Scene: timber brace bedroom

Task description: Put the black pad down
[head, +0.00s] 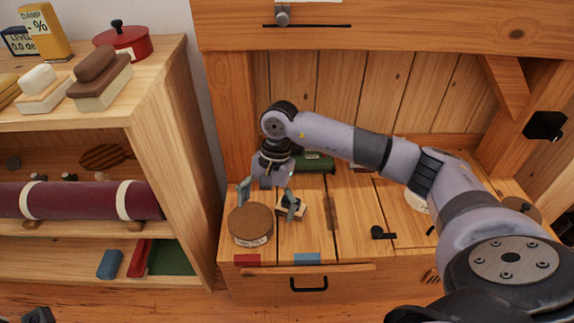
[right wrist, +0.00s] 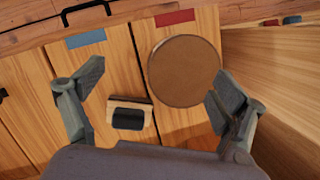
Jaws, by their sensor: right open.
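The black pad (right wrist: 128,118) is a small dark block on a pale wooden piece, lying on the desk top in the right wrist view. In the head view this small pale and black item (head: 298,207) is partly hidden behind a finger of my right gripper (head: 267,198). That gripper points down over the desk, and in the right wrist view its fingers (right wrist: 155,92) are spread wide with nothing held between them. The pad lies apart from both fingers in that view, nearer the left one.
A round brown-lidded tin (head: 250,224) stands beside the pad. A dark green item (head: 314,162) lies behind the gripper. Red (head: 247,260) and blue (head: 307,259) patches mark the desk's front edge. A wooden shelf unit (head: 172,130) stands at the left.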

